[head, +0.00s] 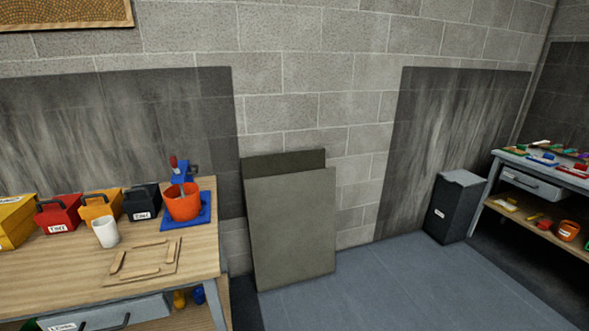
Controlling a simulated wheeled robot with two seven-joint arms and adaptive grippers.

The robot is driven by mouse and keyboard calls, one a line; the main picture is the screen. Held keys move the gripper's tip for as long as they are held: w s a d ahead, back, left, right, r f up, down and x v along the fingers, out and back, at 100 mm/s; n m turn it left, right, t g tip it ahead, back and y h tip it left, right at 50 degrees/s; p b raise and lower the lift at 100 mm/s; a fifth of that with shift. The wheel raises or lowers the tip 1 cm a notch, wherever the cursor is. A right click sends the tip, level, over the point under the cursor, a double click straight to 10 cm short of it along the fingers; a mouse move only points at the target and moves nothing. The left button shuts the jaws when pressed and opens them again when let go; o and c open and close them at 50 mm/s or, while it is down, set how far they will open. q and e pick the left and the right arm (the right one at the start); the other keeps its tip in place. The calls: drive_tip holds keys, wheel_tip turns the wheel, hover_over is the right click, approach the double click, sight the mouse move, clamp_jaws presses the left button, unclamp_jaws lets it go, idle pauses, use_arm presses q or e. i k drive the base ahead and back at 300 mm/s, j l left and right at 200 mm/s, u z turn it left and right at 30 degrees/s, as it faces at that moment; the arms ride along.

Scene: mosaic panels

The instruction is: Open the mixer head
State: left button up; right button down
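The mixer (181,172) stands at the right end of the wooden workbench on the left. It has a blue base (203,217), a blue upper part and a small red-tipped lever (173,161). An orange bowl (184,204) sits on the base, and a grey rod reaches down into it. The bowl hides part of the mixer's stand. I cannot tell clearly whether the head is tilted up or lowered. Neither of my grippers shows in the head view.
The workbench (60,280) also holds a white cup (106,232), several toolboxes and a board with wooden strips (145,260). Grey panels (292,230) lean on the wall. A black bin (455,207) and a shelf stand at the right. The floor between is clear.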

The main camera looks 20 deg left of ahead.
sight(183, 166)
drive_tip(key=u, duration=1.15)
drive_tip(key=i+l+u, duration=0.2)
drive_tip(key=u, duration=0.15)
drive_tip(key=i+l+u, duration=0.15)
drive_tip(key=l+u, duration=0.15)
drive_tip(key=l, duration=0.15)
drive_tip(key=i+l, duration=0.15)
drive_tip(key=l, duration=0.3)
drive_tip(key=i+l+u, duration=0.1)
drive_tip(key=l, duration=0.3)
drive_tip(key=i+l, duration=0.2)
drive_tip(key=l, duration=0.25)
drive_tip(key=i+l, duration=0.1)
drive_tip(key=l, duration=0.3)
drive_tip(key=i+l+u, duration=0.1)
drive_tip(key=l, duration=0.35)
drive_tip(key=i+l, duration=0.15)
drive_tip(key=l, duration=0.3)
drive_tip(key=i+l, duration=0.15)
drive_tip(key=l, duration=0.3)
drive_tip(key=u, duration=0.05)
